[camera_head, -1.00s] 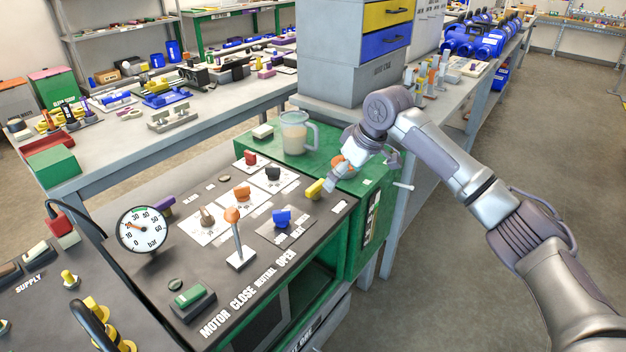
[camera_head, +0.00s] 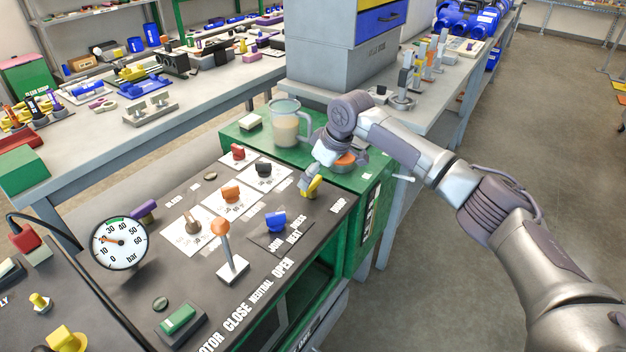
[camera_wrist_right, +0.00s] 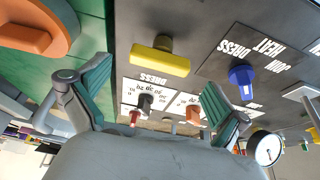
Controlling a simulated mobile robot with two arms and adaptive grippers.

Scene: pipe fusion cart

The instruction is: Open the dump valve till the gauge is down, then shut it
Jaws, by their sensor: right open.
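The yellow knob (camera_head: 311,187) stands on the dark console panel near the DUMP lettering, and I take it as the dump valve. It also shows in the right wrist view (camera_wrist_right: 160,60), its bar lying across the space between the fingers. My right gripper (camera_head: 312,170) is open just above and behind the knob; its two green-padded fingers (camera_wrist_right: 155,82) are apart with nothing held. I cannot tell whether they touch the knob. The round pressure gauge (camera_head: 119,243) at the left has its orange needle near 20 bar. My left gripper is out of view.
The blue knob (camera_head: 276,221), orange knob (camera_head: 231,193) and orange-topped lever (camera_head: 226,245) stand left of the yellow knob. A jug (camera_head: 285,125) and an orange round part (camera_head: 344,160) are on the green top behind.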

